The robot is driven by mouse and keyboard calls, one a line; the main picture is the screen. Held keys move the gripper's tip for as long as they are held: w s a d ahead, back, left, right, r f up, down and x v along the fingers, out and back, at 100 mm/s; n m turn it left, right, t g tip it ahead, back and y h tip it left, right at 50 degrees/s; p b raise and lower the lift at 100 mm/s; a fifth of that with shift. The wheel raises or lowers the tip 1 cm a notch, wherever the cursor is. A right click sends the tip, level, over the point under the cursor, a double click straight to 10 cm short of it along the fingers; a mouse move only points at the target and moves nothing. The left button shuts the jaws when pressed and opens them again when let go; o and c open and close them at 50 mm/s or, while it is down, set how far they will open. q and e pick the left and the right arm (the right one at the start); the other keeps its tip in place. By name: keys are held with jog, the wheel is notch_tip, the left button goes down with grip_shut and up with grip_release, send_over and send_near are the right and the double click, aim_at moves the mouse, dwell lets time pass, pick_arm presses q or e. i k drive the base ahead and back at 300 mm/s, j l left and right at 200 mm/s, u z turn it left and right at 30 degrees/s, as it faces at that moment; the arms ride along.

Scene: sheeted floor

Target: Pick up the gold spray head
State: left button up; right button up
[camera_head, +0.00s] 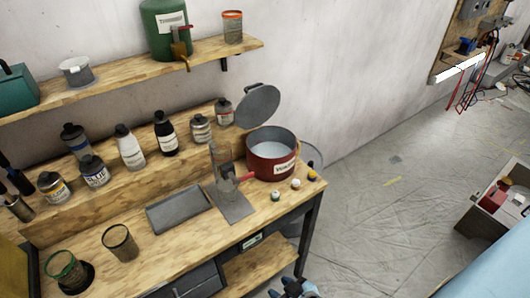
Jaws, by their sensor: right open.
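Several small round spray heads lie in a row at the right front of the wooden workbench (185,235). The one nearest the right edge looks gold-yellow with a blue part and appears to be the gold spray head (312,175). A whitish one with a red-brown part (295,184) and a white-and-green one (276,195) lie to its left. My right gripper (292,289) shows only partly at the bottom edge, open, in front of the bench and well apart from the spray heads. My left gripper is not in view.
A red pot (271,164) with a raised grey lid (258,106) stands just behind the spray heads. A clear cylinder (223,165) on a grey plate is left of it. Bottles line a back step. The sheeted floor (380,220) right of the bench is mostly clear.

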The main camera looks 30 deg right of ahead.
aim_at(296, 184)
jog(key=z, duration=1.2)
jog(key=i+l, duration=0.1)
jog(key=l, duration=0.5)
jog(key=i+l, duration=0.15)
jog(key=l, duration=0.15)
jog(key=l+u, duration=0.15)
jog(key=u, duration=0.25)
jog(key=l+u, duration=0.2)
jog(key=u, duration=0.2)
jog(key=l+u, duration=0.15)
jog(key=u, duration=0.25)
